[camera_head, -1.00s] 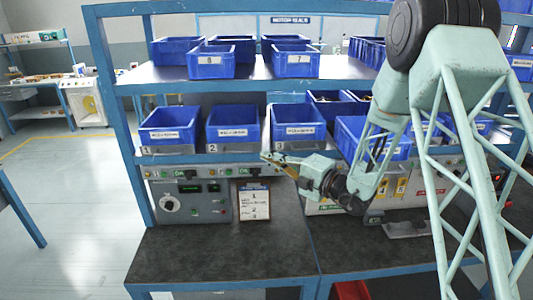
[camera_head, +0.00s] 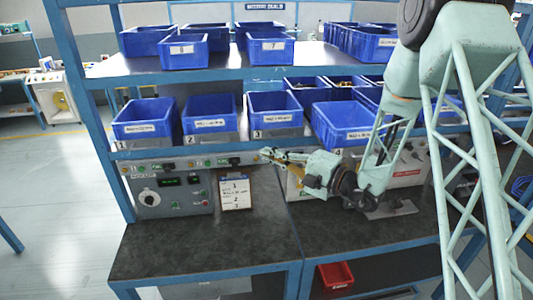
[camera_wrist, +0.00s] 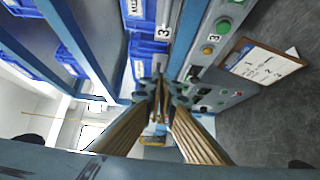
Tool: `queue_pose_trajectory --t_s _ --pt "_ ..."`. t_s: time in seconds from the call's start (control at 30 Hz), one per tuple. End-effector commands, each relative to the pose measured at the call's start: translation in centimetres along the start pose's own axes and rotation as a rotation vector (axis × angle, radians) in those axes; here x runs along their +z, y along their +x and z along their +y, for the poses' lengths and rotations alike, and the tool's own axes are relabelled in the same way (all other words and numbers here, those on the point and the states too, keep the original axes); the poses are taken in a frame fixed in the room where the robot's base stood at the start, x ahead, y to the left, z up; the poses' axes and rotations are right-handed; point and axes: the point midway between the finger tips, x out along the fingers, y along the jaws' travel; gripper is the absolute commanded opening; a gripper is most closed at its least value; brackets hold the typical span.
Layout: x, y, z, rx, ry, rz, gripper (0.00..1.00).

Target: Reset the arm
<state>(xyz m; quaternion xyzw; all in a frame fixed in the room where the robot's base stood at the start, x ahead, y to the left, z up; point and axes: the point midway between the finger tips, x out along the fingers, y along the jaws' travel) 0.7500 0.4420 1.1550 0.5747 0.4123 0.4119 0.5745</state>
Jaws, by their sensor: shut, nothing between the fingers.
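My gripper (camera_head: 266,155) is in front of the bench, just below the blue bin labelled 3 (camera_head: 274,119) and above the worktop. Its fingers point left in the head view. In the wrist view, the two ribbed fingers of my gripper (camera_wrist: 158,108) come together at their tips. They are shut with nothing between them. The control panel (camera_head: 172,190) with knob and buttons lies beyond the fingertips to the left. The clipboard (camera_head: 235,191) stands below and left of the gripper; it also shows at the right of the wrist view (camera_wrist: 262,60).
Blue bins fill both shelves (camera_head: 190,72). The shelf edge (camera_head: 190,157) runs close to the gripper. The dark worktop (camera_head: 200,245) is bare in front of the panel. A red bin (camera_head: 336,276) sits below the worktop. Open floor (camera_head: 60,200) lies at left.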

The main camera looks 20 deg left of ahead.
Motion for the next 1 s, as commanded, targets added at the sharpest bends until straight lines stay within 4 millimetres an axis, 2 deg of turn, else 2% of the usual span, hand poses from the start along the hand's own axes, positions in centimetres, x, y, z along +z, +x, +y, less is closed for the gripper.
queue_pose_trajectory --t_s 0.33,0.53,0.77,1.0 --pt "-0.1 0.0 0.1 0.000 -0.005 0.002 0.00" --pt "-1.1 -0.3 1.3 -0.006 -0.052 0.031 0.00" --pt "-3.9 -1.4 4.1 -0.020 -0.182 0.108 0.00" --pt "-7.6 -3.1 7.2 -0.036 -0.358 0.209 0.00"
